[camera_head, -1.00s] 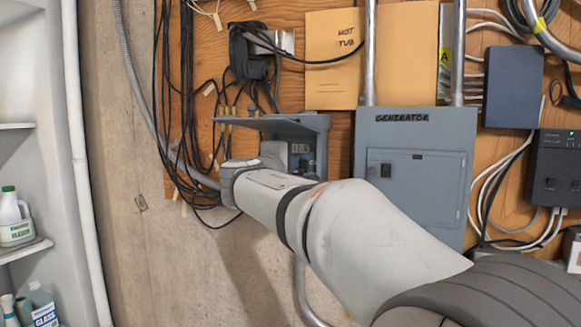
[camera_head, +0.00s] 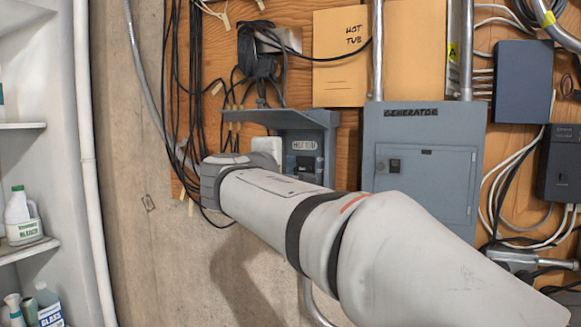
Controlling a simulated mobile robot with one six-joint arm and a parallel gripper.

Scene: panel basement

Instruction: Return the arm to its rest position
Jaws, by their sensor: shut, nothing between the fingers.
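My arm reaches from the lower right of the head view up to the small grey box in the middle. My gripper's fingers are not visible. The small grey box (camera_head: 318,122) has its cover raised and a "HOT TUB" label and a dark switch inside. Whether my arm touches the box cannot be told.
The grey "GENERATOR" panel (camera_head: 424,155) is right of the box. A dark unit (camera_head: 560,160) is on the far right. Black cables (camera_head: 180,90) hang left of the box. White shelves (camera_head: 25,250) with bottles stand at the left edge. Bare concrete wall lies between.

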